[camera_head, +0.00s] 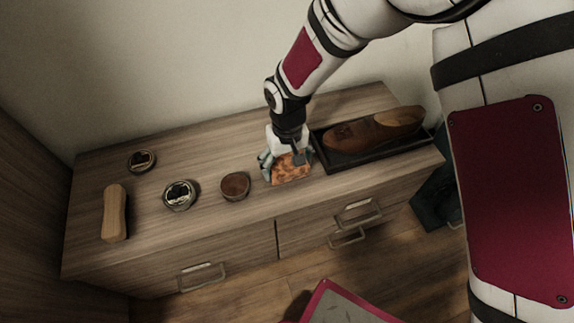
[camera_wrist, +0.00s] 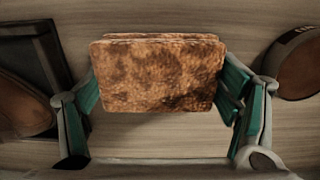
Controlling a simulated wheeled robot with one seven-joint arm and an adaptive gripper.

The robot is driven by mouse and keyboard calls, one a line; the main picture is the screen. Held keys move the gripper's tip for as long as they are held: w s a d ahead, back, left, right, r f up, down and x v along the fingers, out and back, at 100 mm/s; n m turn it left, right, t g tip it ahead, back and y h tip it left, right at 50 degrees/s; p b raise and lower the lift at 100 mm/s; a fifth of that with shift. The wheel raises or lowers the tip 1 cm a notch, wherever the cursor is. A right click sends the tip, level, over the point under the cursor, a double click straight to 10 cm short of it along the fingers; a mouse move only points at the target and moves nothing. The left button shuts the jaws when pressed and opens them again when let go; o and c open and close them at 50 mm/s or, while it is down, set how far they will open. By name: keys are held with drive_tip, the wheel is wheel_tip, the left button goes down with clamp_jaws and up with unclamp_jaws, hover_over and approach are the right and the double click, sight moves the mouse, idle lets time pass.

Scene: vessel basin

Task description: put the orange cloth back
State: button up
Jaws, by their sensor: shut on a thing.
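The orange cloth (camera_head: 291,170) is a folded, mottled orange-brown rectangle over the dresser top, just left of the black tray. In the wrist view the cloth (camera_wrist: 158,75) fills the space between my fingers, with its folded layers showing at the far edge. My gripper (camera_head: 285,165) points down from above and is shut on the cloth, with teal finger pads at its two sides. In the wrist view my gripper (camera_wrist: 165,100) has one pad at each side of the cloth. I cannot tell whether the cloth touches the wood.
A brown shoe (camera_head: 375,130) lies in the black tray (camera_head: 345,163) at the right. Left of the cloth are a round brown tin (camera_head: 235,186), two dark-topped tins (camera_head: 180,194) (camera_head: 141,161) and a wooden brush (camera_head: 115,213). The dresser top (camera_head: 210,155) is bare behind the tins.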

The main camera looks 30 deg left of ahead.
sight(288, 163)
drive_tip(key=o, duration=1.5)
wheel_tip(288, 163, up, 12)
drive_tip(key=p, duration=0.4)
drive_tip(key=shift+r, duration=0.1)
